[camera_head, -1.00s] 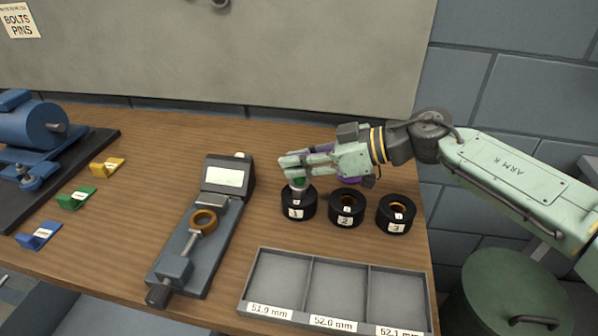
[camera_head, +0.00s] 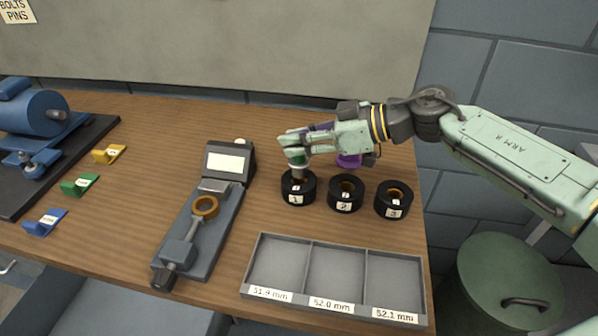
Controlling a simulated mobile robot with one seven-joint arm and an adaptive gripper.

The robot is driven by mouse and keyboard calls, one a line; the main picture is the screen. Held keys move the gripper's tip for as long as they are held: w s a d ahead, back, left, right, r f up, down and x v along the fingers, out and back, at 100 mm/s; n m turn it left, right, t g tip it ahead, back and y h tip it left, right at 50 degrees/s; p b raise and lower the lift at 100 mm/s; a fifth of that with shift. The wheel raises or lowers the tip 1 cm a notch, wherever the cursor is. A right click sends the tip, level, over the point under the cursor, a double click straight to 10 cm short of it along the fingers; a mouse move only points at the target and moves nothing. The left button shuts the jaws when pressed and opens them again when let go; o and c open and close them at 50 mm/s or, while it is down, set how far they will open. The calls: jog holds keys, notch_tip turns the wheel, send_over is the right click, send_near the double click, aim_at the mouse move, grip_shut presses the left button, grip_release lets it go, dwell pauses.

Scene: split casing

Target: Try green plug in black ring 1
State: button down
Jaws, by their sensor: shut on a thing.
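Black ring 1 (camera_head: 298,190) stands on the bench, the leftmost of three numbered black rings. My gripper (camera_head: 296,150) is above it, shut on the green plug (camera_head: 298,158). The plug has a green upper part and a metal lower end. Its lower end is at the mouth of ring 1; how far it sits inside, if at all, I cannot tell. The gripper fingers hide part of the plug.
Black rings 2 (camera_head: 346,195) and 3 (camera_head: 393,201) stand close to the right. A purple object (camera_head: 348,161) is behind ring 2. A grey tray (camera_head: 258,235) lies in front. A measuring device with a brown ring (camera_head: 205,207) is at the left.

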jog(key=shift+r, duration=0.1)
jog(key=shift+r+p, duration=0.4)
jog(key=shift+r, duration=1.5)
